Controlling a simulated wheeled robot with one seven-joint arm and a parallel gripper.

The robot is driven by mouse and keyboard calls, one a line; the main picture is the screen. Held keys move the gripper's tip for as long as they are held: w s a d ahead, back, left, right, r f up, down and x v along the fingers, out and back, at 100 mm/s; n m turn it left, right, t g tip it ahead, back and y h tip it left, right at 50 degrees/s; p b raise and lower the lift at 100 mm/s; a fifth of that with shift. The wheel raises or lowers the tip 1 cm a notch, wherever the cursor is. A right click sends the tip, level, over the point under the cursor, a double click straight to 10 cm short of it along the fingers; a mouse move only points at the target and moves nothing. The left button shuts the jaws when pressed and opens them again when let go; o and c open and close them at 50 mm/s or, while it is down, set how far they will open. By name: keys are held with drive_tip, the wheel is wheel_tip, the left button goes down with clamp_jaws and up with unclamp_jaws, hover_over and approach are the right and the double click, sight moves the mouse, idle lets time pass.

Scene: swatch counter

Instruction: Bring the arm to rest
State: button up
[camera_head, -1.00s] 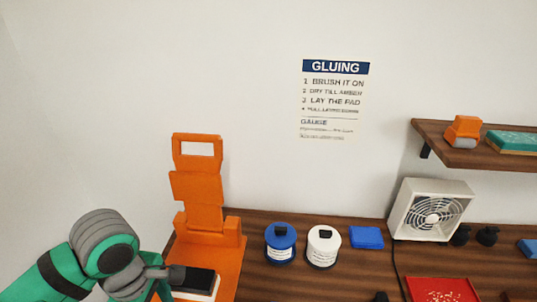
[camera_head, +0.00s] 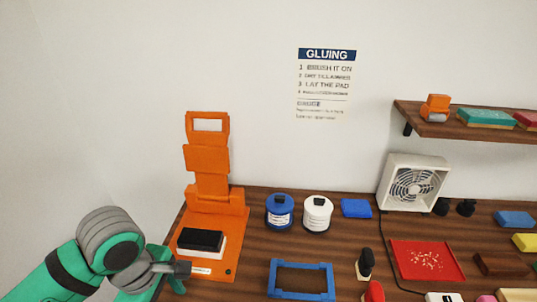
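My green and grey arm reaches in from the lower left corner. My gripper (camera_head: 180,276) is at the lower left, beside the front left edge of the orange press-like stand (camera_head: 216,200). Its fingers are small and partly hidden, so I cannot tell whether they are open or shut. A black block on a white pad (camera_head: 213,254) sits on the stand's base, to the right of my gripper and apart from it.
On the wooden counter (camera_head: 250,258) stand a blue pot (camera_head: 280,212), a white pot (camera_head: 317,214), a blue block (camera_head: 356,208), a white fan (camera_head: 413,184), a blue frame (camera_head: 301,280), a red tray (camera_head: 427,261) and a black-handled brush (camera_head: 365,264). A shelf (camera_head: 460,128) hangs at right.

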drive_tip(key=w+d+r+m+t+h, duration=0.25)
drive_tip(key=w+d+r+t, duration=0.2)
drive_tip(key=w+d, duration=0.35)
drive_tip(key=w+d+r+m+t+h, duration=0.1)
drive_tip(key=w+d+r+t+h, duration=0.25)
drive_tip(key=w+d+t, duration=0.45)
drive_tip(key=w+d+r+m+t+h, duration=0.25)
drive_tip(key=w+d+h, duration=0.2)
drive_tip(key=d, duration=0.65)
drive_tip(key=s+a+f+n+t+y, duration=0.1)
drive_tip(key=s+f+y, duration=0.6)
drive_tip(key=f, duration=0.4)
drive_tip(key=s+a+f+n+t+y, duration=0.1)
drive_tip(key=s+f+y, duration=0.3)
drive_tip(key=s+f, duration=0.6)
drive_tip(key=s+a+f+m, duration=0.1)
drive_tip(key=s+f+m, duration=0.1)
drive_tip(key=s+m, duration=0.2)
drive_tip(key=s+a+f+m+g, duration=0.1)
drive_tip(key=s+f+m, duration=0.2)
drive_tip(key=s, duration=0.7)
drive_tip(key=s+a+f+m+g, duration=0.1)
drive_tip(key=s+f+m, duration=0.1)
drive_tip(key=s+m, duration=0.3)
drive_tip(key=shift+s+a+f, duration=0.15)
drive_tip(key=shift+s+a, duration=0.1)
drive_tip(key=shift+s, duration=0.75)
